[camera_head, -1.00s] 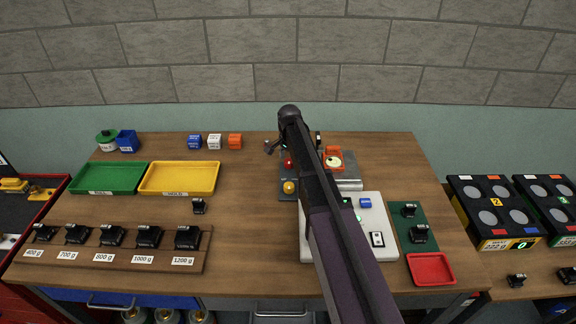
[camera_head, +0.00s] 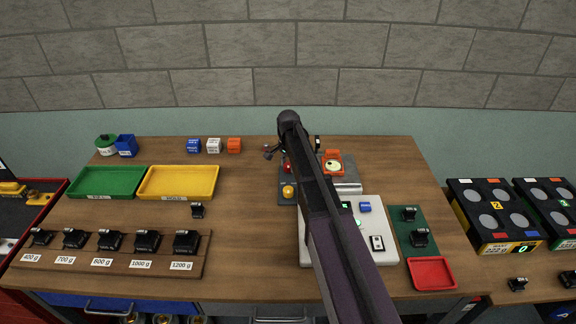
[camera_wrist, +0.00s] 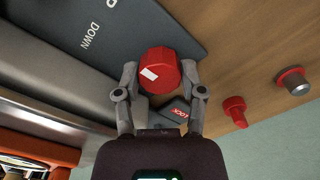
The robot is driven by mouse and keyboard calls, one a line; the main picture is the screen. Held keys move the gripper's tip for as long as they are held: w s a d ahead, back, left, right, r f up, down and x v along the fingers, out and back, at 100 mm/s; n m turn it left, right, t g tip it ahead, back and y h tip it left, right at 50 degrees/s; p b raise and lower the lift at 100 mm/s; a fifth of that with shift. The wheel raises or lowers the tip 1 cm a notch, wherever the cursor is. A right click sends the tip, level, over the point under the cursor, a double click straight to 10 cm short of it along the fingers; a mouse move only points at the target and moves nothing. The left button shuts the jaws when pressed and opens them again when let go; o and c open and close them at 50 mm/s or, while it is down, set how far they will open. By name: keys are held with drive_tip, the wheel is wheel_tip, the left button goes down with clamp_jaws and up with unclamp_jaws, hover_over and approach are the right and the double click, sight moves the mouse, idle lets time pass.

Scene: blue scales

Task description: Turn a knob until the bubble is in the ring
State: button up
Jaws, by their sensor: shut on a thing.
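A red faceted knob (camera_wrist: 160,66) with a white mark sits on the dark panel (camera_wrist: 95,25) beside the printed word DOWN. My gripper (camera_wrist: 160,82) has its two fingers on either side of this knob and is shut on it. In the head view my arm covers most of the gripper and knob, with a bit of red (camera_head: 286,166) showing at its left edge. The orange level (camera_head: 333,156) with a round pale dial (camera_head: 333,165) stands right of my arm. The bubble is too small to place in the ring.
A white box (camera_head: 378,220) and a red tray (camera_head: 431,273) lie to the right. Green (camera_head: 104,197) and yellow (camera_head: 175,197) trays and a row of black weights stand left. The table's middle left is mostly clear.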

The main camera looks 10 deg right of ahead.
drive_tip(key=shift+n, duration=0.5)
drive_tip(key=n, duration=0.3)
drive_tip(key=shift+n, duration=0.3)
drive_tip(key=n, duration=0.5)
idle(0.3)
drive_tip(key=o, duration=1.1)
drive_tip(key=shift+o, duration=0.2)
